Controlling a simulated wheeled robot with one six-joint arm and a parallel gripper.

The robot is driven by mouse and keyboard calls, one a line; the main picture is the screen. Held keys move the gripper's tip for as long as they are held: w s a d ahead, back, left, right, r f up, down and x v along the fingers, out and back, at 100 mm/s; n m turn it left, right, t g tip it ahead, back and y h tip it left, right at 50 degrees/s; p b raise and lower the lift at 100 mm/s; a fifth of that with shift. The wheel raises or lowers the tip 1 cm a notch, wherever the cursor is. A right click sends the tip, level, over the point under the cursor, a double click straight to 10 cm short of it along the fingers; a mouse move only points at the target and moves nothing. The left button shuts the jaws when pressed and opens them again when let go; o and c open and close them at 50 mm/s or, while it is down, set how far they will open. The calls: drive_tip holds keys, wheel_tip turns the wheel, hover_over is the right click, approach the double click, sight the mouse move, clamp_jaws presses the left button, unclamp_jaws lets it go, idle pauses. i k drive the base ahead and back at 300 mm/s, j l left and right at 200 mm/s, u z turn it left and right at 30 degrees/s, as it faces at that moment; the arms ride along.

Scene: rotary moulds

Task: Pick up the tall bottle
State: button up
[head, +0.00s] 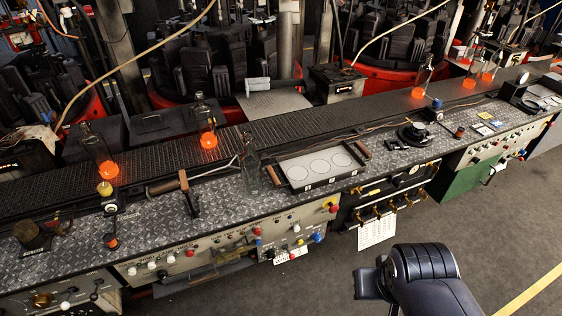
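A tall clear glass bottle (250,166) stands on the metal-plated counter (225,192), just left of a tray with round outlines. It looks empty and has no glow. Other clear bottles stand on the dark conveyor behind, with glowing orange bases: one at the left (99,150), one left of the middle (208,122), and several toward the back right, one of them here (423,76). Part of my dark arm shows at the lower right, over the floor and well away from the bottles. No gripper fingers can be made out.
The tray (318,166) with wooden handles (184,181) near it sits on the counter. Knobs and gauges line the counter front. A white sheet (377,231) hangs below. Machines stand behind the conveyor (300,122). The grey floor (490,215) in front is clear.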

sight(251, 162)
drive_tip(key=u, duration=0.8)
